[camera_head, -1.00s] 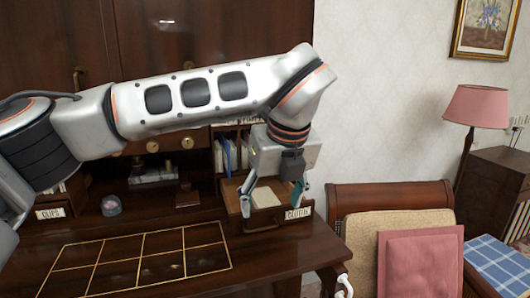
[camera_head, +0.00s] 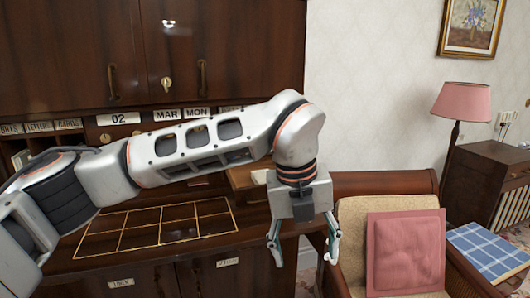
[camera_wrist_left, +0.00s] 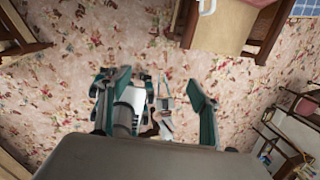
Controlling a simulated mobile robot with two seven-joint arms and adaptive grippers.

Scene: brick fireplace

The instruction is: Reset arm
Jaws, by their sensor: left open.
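My left gripper (camera_head: 303,243) hangs fingers-down in the head view, at the right front end of the desk (camera_head: 262,228) and beside the chair. Its two fingers are apart with nothing between them. In the left wrist view its fingers (camera_wrist_left: 152,108) are also spread, over the patterned floor. My left arm reaches across the desk from the left, bent down at the wrist. It hides part of the desk's shelves and the open drawer. My right gripper is not clearly seen in either view.
A chair with a pink cushion (camera_head: 405,252) stands close to the right of the gripper. A blue checked item (camera_head: 488,252) lies further right, near a lamp (camera_head: 462,103). A gold-lined grid (camera_head: 158,228) marks the desktop. The tall cabinet (camera_head: 230,50) rises behind the arm.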

